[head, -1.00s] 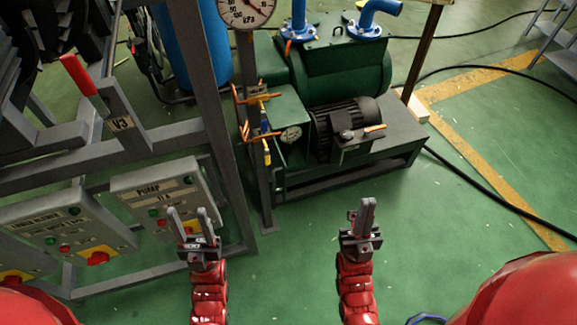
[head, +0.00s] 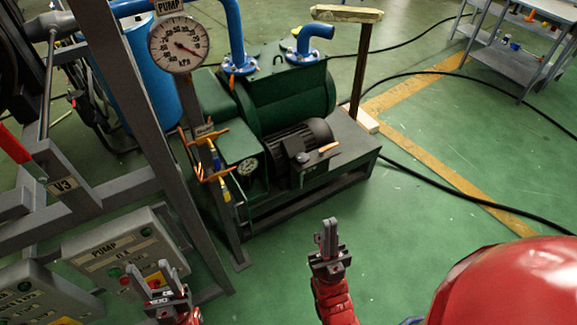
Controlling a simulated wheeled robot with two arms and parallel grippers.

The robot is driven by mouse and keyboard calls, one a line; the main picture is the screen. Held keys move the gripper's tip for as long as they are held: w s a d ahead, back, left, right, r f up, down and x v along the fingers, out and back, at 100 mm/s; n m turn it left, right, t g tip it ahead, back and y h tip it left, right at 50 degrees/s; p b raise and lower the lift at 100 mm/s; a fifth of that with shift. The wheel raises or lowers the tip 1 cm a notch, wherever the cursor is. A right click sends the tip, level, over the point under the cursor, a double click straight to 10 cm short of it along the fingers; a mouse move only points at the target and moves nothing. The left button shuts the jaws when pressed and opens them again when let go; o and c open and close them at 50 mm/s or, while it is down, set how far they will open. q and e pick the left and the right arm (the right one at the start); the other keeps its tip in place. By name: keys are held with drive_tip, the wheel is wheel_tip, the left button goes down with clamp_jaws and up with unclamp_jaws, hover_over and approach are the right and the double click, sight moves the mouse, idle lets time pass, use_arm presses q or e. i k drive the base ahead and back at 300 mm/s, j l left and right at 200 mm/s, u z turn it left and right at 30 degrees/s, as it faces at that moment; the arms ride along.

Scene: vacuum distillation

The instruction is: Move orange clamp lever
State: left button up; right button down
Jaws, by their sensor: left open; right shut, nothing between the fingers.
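Several orange levers show in the head view. Orange handles (head: 206,135) with blue and yellow parts stick out from the grey post left of the pump, and another orange handle (head: 216,175) sits just below. I cannot tell which is the clamp lever. My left gripper (head: 161,277) is open and empty, in front of the pump switch box. My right gripper (head: 326,234) is shut and empty, over the floor in front of the pump, apart from every lever.
The green pump (head: 285,100) stands on a grey base. A round gauge (head: 178,45) tops the post. The PUMP switch box (head: 118,252) and a red-handled valve lever (head: 14,145) are at left. Black hose (head: 470,205) crosses the floor; open floor lies at right.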

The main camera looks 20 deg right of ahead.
sight(321, 151)
drive_tip(key=i+l+z, duration=0.1)
drive_tip(key=i+l, duration=0.8)
drive_tip(key=i, duration=0.2)
drive_tip(key=z, duration=0.05)
